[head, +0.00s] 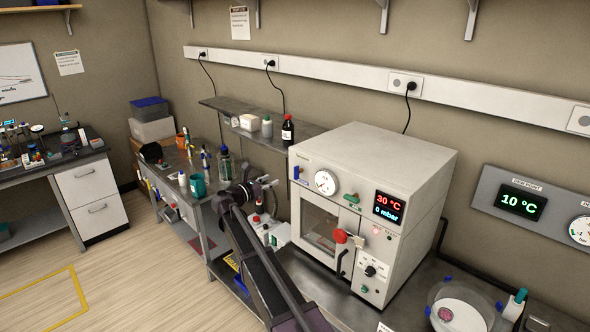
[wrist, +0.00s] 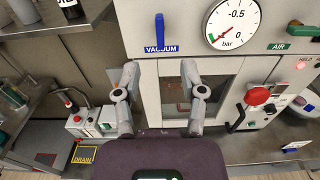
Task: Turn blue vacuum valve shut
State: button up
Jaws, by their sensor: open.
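The blue vacuum valve (wrist: 159,29) is a lever handle on the upper left of the white oven's front (head: 297,173). Its handle stands upright above the blue "VACUUM" label (wrist: 161,49). My gripper (wrist: 159,72) is open and empty, its two fingers spread below the valve and apart from it in the wrist view. In the head view my gripper (head: 268,188) is to the left of the oven front. The dial gauge (wrist: 233,22) sits right of the valve, its red needle pointing to the lower left.
The white oven (head: 400,165) shows 30 °C and 0 mbar. A green AIR handle (wrist: 303,29) and a red knob (wrist: 258,96) are on its front. A small pump-like unit (wrist: 88,125) stands at lower left. A shelf (head: 245,124) with bottles hangs behind.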

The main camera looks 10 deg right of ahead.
aim_at(295, 169)
jog(key=x, duration=1.3)
jog(key=shift+w+d, duration=0.1)
jog(key=shift+d, duration=0.05)
